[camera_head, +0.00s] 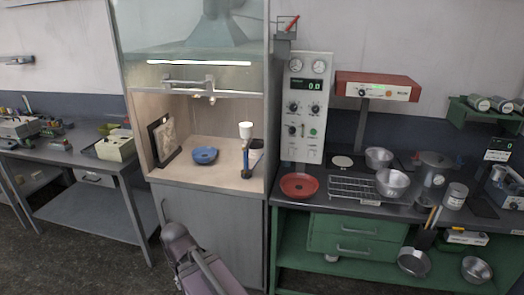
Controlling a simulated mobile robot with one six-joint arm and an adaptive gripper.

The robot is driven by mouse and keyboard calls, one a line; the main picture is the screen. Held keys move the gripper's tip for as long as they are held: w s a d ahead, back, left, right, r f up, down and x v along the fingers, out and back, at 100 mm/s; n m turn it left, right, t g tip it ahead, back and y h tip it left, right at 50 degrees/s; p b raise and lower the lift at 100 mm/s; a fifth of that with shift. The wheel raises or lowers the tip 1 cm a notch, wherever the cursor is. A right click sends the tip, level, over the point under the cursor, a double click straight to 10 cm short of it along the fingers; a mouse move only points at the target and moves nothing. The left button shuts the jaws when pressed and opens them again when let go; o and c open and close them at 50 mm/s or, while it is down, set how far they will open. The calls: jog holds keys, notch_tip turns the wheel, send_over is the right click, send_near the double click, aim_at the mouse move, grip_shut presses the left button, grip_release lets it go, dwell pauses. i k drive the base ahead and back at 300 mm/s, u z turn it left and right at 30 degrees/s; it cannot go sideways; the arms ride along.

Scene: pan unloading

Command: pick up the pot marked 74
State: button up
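No marking 74 is legible in this view. Several metal vessels are on or under the right-hand bench. A silver pot (379,155) stands at the back, and another silver pot (392,184) is at the right end of a wire rack. A larger lidded metal pot (433,168) stands to their right. Two metal pans, a left one (413,262) and a right one (476,269), are low on the green bench's lower part. Part of my arm shows at the bottom; my gripper cannot be made out.
The wire rack (352,188) and a red dish (299,185) lie on the bench. A metal canister (455,196) stands near the right. A fume hood with a blue bowl (205,155) is at centre left. Floor is clear at lower left.

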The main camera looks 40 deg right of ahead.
aim_at(257, 147)
jog(key=z, duration=0.5)
jog(key=i, duration=0.85)
jog(key=z, duration=0.6)
jog(key=i, duration=1)
